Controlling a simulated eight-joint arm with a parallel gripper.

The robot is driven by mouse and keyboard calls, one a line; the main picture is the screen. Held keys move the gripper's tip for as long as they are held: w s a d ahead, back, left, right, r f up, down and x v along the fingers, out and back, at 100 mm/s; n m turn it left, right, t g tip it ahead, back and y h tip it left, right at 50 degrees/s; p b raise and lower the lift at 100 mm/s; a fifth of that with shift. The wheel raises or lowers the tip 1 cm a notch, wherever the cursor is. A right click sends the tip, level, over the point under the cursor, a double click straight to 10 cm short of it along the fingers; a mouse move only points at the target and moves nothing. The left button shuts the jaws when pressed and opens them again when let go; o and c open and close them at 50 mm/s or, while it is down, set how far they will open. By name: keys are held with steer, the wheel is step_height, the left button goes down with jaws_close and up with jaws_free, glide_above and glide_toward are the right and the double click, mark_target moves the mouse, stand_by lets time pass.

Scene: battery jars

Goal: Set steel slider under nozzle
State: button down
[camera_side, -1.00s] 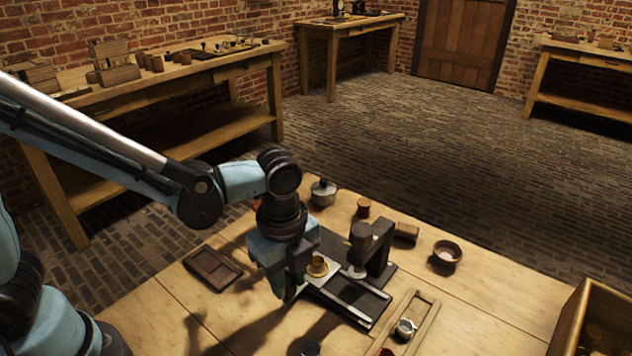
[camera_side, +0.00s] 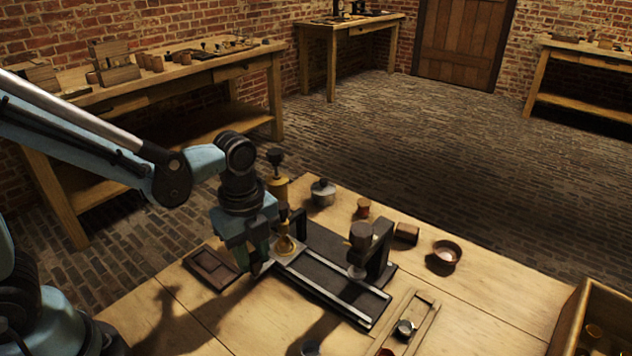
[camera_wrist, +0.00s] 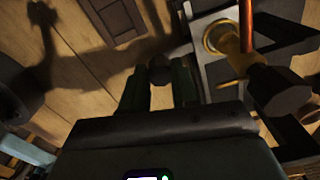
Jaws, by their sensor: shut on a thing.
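The steel slider (camera_side: 293,257), a pale metal plate carrying a brass cup (camera_side: 286,246), sits at the left end of the dark railed base (camera_side: 335,258). In the wrist view the slider (camera_wrist: 214,72) and cup (camera_wrist: 221,38) are right of my fingers. My gripper (camera_side: 258,266) is at the slider's left end, shut on its dark knob (camera_wrist: 160,73). A brass vessel (camera_side: 278,188) with a dark top stands behind the cup, with dark fittings above the cup. I cannot tell whether the nozzle lines up exactly with it.
A dark press (camera_side: 364,243) stands over the base's right part. A wooden tray (camera_side: 212,268) lies left of my gripper. A lidded pot (camera_side: 323,193), a bowl (camera_side: 447,252) and a narrow wooden holder (camera_side: 415,318) stand around.

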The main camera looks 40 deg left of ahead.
steer(key=shift+a, duration=0.3)
steer(key=c, duration=0.8)
jaws_free()
steer(key=shift+d, duration=0.1)
steer(key=shift+c, duration=0.2)
steer(key=shift+r, duration=0.1)
step_height(320, 180, up, 12)
steer(key=a+f+n+t, duration=0.1)
steer(key=a+n+t, duration=0.2)
steer(key=n, duration=0.7)
steer(key=s+a+f+n+t, duration=0.1)
steer(key=a+f+n+t, duration=0.1)
steer(key=n, duration=0.8)
steer(key=shift+a+t, duration=0.5)
steer(key=shift+t, duration=0.6)
